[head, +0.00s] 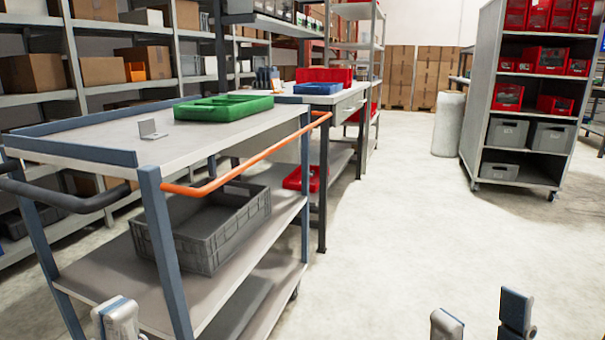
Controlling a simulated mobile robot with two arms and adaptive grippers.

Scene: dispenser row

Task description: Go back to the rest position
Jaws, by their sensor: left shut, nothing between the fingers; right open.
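My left gripper (118,316) shows at the bottom left edge, in front of the cart's lower shelves. Its fingers are together with nothing between them, and most of it is cut off by the frame. My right gripper (481,316) shows at the bottom right over the bare floor. Its two fingers stand well apart, and nothing is between them. Both grippers are low in the view, below the level of the cart top.
A cart (85,131) with an orange handle (262,155) stands close on the left. It carries a green tray (222,108), a small grey bracket (150,130) and, below, a grey crate (205,240). A bin rack (482,95) stands far right. The floor between is clear.

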